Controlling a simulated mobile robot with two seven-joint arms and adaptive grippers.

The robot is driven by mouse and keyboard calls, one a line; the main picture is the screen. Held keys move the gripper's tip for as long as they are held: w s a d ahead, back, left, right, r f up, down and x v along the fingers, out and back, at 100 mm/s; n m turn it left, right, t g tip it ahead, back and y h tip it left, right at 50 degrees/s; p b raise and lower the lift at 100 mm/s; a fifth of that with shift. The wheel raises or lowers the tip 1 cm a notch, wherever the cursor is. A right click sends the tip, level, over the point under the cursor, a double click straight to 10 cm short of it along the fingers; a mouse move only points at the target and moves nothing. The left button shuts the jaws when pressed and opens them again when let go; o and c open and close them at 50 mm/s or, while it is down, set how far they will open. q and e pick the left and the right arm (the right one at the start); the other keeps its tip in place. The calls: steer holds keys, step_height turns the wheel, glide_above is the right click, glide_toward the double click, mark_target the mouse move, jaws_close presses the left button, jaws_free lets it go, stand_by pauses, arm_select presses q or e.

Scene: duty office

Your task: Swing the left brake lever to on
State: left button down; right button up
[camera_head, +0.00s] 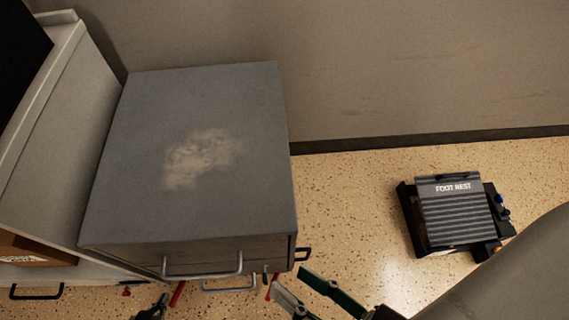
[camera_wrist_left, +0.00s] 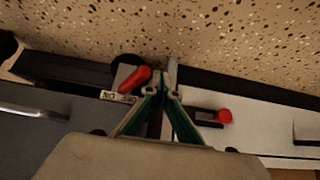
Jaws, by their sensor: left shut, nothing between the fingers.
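The left brake lever (camera_wrist_left: 135,79) is a red bar beside a small white label (camera_wrist_left: 118,97) with upside-down lettering in the left wrist view. In the head view the red lever (camera_head: 178,293) shows below the front of the grey drawer cabinet (camera_head: 110,225). My left gripper (camera_wrist_left: 164,90) is shut and empty, its green fingertips just right of the lever; I cannot tell if they touch. In the head view it is a dark shape (camera_head: 150,308), mostly cut off at the bottom edge. My right gripper (camera_head: 288,277) is open and empty near the cabinet's front right corner.
A second red lever (camera_head: 272,287) is at the cabinet's front right. A red knob (camera_wrist_left: 224,116) is on the white unit at left. A footrest (camera_head: 455,215) stands on the floor at right. Floor between it and the cabinet is clear.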

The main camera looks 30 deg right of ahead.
arm_select(q)
steer(key=shift+s+d+p, duration=1.15)
steer(key=shift+s+d, duration=0.05)
steer(key=shift+d, duration=1.8)
steer(key=s+a+r+p, duration=0.5)
steer(key=s+r, duration=0.1)
steer(key=s, duration=0.3)
steer(key=shift+s+a, duration=0.3)
steer(key=shift+a, duration=0.1)
arm_select(e)
steer(key=w+r+n+t, duration=0.1)
steer(key=w+r+t, duration=0.2)
steer(key=r, duration=1)
steer(key=shift+w+r+y, duration=0.3)
steer(key=shift+w+y, duration=0.1)
steer(key=shift+w, duration=0.25)
